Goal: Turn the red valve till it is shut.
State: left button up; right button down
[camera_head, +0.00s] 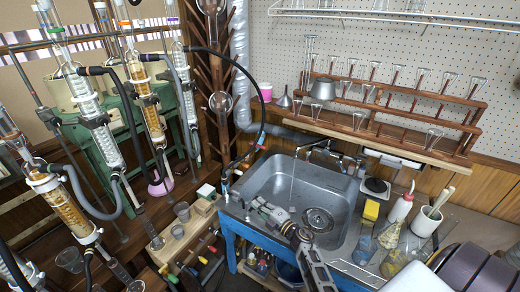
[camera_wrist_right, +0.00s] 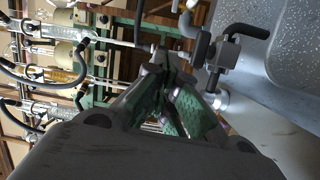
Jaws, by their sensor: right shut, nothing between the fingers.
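A small red part (camera_head: 212,249), which looks like a valve handle, shows low beside the left side of the sink, among other coloured handles. Whether it is open or shut is too small to tell. My right gripper (camera_head: 262,208) is over the sink's front left part, to the right of and above that red part, apart from it. In the right wrist view its fingers (camera_wrist_right: 172,62) are together and empty. A dark metal fitting with black handles (camera_wrist_right: 218,62) shows just right of the fingertips there; no red valve is clear in that view. My left gripper is not in view.
The steel sink (camera_head: 270,178) in a blue frame has a faucet (camera_head: 325,150) at its back. Glass condensers and hoses (camera_head: 150,105) crowd the left. Small beakers (camera_head: 181,211) stand on a wooden block. Bottles and a white cup (camera_head: 426,221) stand at right.

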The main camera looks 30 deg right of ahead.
aim_at(261, 147)
jog(key=i+l, duration=0.7)
jog(key=i, duration=0.1)
